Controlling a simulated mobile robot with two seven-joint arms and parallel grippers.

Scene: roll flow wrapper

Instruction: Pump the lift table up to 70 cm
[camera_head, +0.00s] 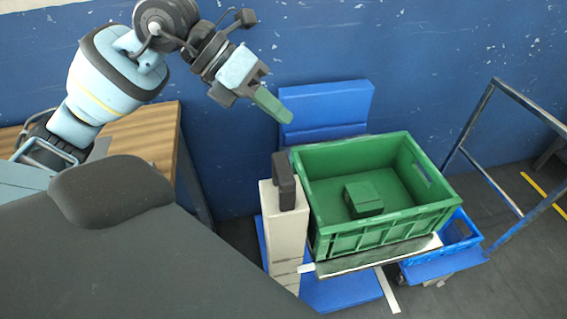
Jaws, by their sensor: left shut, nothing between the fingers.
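The lift table's platform (385,257), a thin plate with a pale edge, sits under a green crate (375,229). A beige column (284,227) stands at its left side, with a dark upright block (284,181) on top. I cannot tell whether this block is the pump handle, and no height reading is legible. My left gripper (284,113) is shut and empty, its green fingers pointing down right, above the column and apart from it. My right gripper is not in view.
A small dark green box (363,199) lies in the crate. A blue bin (457,237) is at the right, beside a blue metal frame (467,128). A blue panel (328,104) stands behind the crate. A wooden table (150,137) is at the left, against the blue wall.

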